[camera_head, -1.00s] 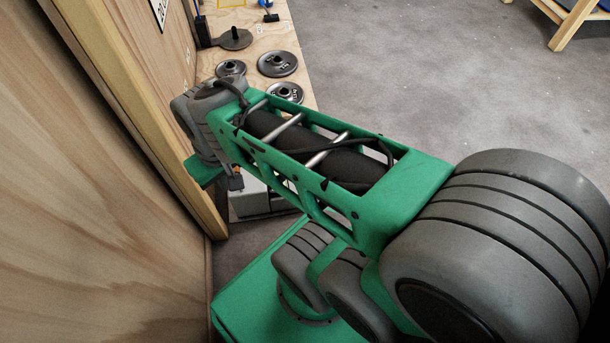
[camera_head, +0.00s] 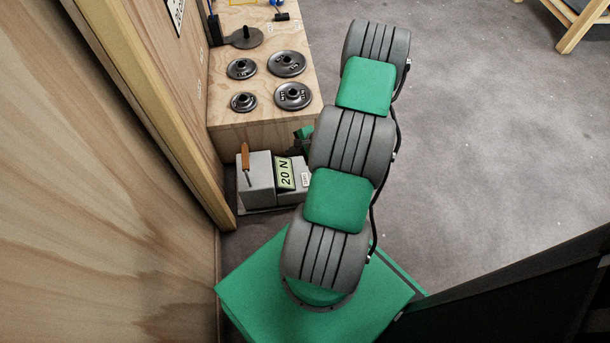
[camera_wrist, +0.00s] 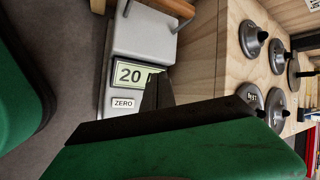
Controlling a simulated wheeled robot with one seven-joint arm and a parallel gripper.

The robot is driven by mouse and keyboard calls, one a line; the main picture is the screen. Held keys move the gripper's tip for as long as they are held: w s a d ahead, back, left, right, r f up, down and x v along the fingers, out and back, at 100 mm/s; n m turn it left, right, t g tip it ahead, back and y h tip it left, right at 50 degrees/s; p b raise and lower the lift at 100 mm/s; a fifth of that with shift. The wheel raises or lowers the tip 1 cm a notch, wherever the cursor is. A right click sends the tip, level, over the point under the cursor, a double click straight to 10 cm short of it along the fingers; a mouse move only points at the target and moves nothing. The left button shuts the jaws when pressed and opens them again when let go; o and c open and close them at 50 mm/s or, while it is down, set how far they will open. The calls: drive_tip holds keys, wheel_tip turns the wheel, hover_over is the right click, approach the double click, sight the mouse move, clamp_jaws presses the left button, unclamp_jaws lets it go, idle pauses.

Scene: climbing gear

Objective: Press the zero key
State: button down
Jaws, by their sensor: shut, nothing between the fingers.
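The zero key, a small white label-like key marked ZERO (camera_wrist: 123,103), is beside the display (camera_wrist: 130,74) reading 20 on a grey force gauge box (camera_wrist: 146,38) in the wrist view. In the head view the grey box (camera_head: 257,183) sits low at the front of the wooden bench, its display (camera_head: 285,174) reads 20 N, and the white key (camera_head: 305,180) is at its right end. My gripper (camera_wrist: 158,90) is shut and empty; its dark fingertips overlap the display's edge in the picture, to the right of the key. Contact cannot be told.
A wooden handle (camera_head: 245,158) stands on the box's left. Several dark weight discs (camera_head: 287,63) lie on the wooden bench (camera_head: 262,132) behind. A wooden wall (camera_head: 90,190) rises close on the left. Grey carpet (camera_head: 460,130) is open on the right.

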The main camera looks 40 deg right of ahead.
drive_tip(key=s+d+f+m+t+h, duration=0.1)
drive_tip(key=s+d+f+m+t, duration=0.1)
drive_tip(key=s+d+f+m, duration=0.1)
wheel_tip(320, 180, down, 3)
drive_tip(key=s+m, duration=0.1)
drive_tip(key=m, duration=0.1)
drive_tip(key=shift+d+m+h+p, duration=0.2)
drive_tip(key=shift+m+h+p, duration=0.1)
drive_tip(key=shift+m+p, duration=0.1)
drive_tip(key=shift+f, duration=0.1)
drive_tip(key=b, duration=0.7)
approach(302, 177)
drive_tip(key=w+f, duration=0.1)
drive_tip(key=w, duration=0.2)
drive_tip(key=w+f, duration=0.1)
drive_tip(key=shift+w+a+f, duration=0.25)
drive_tip(key=shift+w+f, duration=0.05)
idle(0.5)
drive_tip(key=shift+f+b, duration=0.35)
drive_tip(key=shift+b, duration=0.1)
drive_tip(key=shift+f+b, duration=0.35)
drive_tip(key=shift+f, duration=0.05)
idle(0.6)
drive_tip(key=shift+r+p, duration=0.6)
drive_tip(key=shift+r, duration=0.2)
